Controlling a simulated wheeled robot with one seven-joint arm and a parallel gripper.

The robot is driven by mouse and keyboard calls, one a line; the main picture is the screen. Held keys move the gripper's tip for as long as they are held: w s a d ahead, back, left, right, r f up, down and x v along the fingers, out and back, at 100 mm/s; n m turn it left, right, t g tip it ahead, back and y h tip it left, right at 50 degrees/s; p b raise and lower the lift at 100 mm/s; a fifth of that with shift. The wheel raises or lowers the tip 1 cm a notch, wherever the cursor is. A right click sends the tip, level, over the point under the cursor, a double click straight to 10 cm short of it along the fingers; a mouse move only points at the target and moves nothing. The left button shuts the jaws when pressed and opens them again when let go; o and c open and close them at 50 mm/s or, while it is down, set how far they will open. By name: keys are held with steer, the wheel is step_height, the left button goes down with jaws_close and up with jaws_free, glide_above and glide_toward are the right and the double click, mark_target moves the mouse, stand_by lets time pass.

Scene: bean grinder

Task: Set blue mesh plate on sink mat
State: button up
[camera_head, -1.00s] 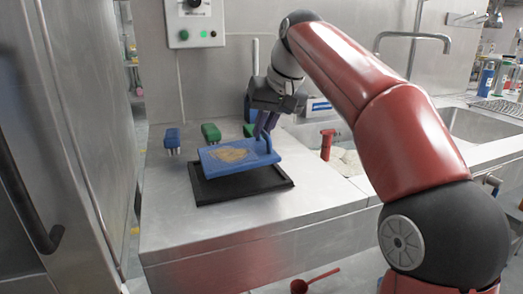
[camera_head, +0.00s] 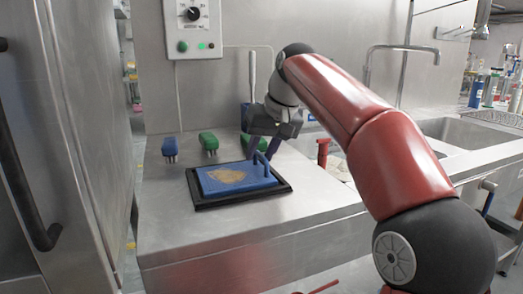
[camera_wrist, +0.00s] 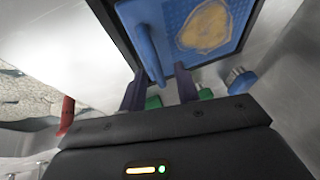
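The blue mesh plate (camera_head: 215,187), with a brown patch on top and an upright blue handle (camera_head: 263,164) at its right side, lies flat inside a black rimmed mat (camera_head: 228,201) on the steel counter. My gripper (camera_head: 273,153) is just above and behind the handle. In the wrist view my gripper (camera_wrist: 160,78) has its two fingers apart, with the plate's handle (camera_wrist: 143,45) just beyond and between their tips, apparently not gripped. The plate's brown patch (camera_wrist: 205,28) shows there too.
Blue (camera_head: 169,148) and green (camera_head: 208,142) brushes stand behind the mat. A red-handled item (camera_head: 323,152) stands to the right, by the sink (camera_head: 470,132). A control box (camera_head: 193,28) hangs on the wall. The front counter is clear.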

steer(key=p+v, duration=0.2)
steer(key=v, duration=1)
steer(key=shift+p, duration=0.3)
steer(key=shift+r, duration=0.1)
